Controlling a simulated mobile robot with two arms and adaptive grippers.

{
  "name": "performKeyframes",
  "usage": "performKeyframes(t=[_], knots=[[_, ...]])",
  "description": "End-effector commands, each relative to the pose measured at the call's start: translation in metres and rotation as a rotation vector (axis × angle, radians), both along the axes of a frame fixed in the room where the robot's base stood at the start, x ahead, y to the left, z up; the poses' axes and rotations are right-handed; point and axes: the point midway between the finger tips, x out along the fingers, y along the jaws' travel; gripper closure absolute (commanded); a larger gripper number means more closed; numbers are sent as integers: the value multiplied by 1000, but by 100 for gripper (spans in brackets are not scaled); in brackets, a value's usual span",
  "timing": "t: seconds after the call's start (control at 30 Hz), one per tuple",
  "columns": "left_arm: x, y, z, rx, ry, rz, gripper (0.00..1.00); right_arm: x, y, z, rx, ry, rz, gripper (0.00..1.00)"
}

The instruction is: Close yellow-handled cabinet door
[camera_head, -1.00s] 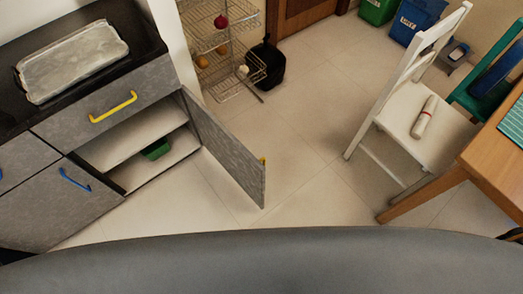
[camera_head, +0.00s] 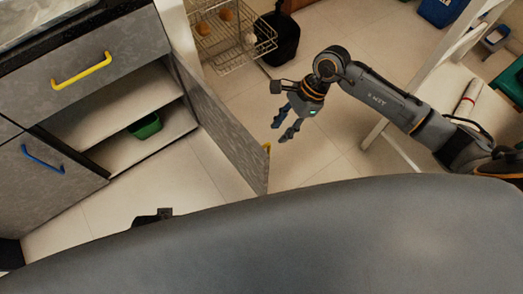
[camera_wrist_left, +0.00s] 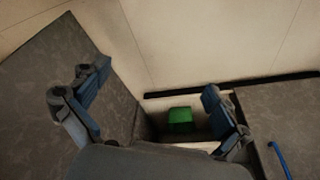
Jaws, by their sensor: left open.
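The grey cabinet door (camera_head: 222,128) stands open, swung out from the cabinet at its left edge. Its yellow handle (camera_head: 267,150) shows only edge-on at the door's free end. The cabinet's shelf (camera_head: 125,107) and inside are exposed. My right gripper (camera_head: 280,132) is open and empty, above the floor just right of the door, apart from it in the picture. My left gripper (camera_wrist_left: 155,80) is open and empty in the left wrist view, with a grey panel that looks like the door (camera_wrist_left: 65,85) by its left finger and the cabinet opening beyond its fingers.
A green container (camera_head: 146,126) sits inside the cabinet. A drawer with a yellow handle (camera_head: 82,70) is above, and a blue-handled door (camera_head: 55,175) is at left. A wire rack (camera_head: 232,40) and black bin (camera_head: 280,38) stand behind.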

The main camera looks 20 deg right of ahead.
Motion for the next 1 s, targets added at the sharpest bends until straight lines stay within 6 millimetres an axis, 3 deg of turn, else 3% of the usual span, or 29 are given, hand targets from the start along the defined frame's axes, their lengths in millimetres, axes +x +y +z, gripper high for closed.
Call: performKeyframes(t=[0.1,0.2,0.7,1.0], knots=[[2,0,5,0,-5,1,0,0,-13,-3,-73,-42,63,66],[2,0,9,-1,-7,1,0,-1,-12,-9,-84,-47,73,66],[6,1,57,-2,-35,5,0,-9,26,-100,-77,-42,66,66],[4,1,79,-2,-45,8,0,-11,37,-127,-78,-45,66,66]])
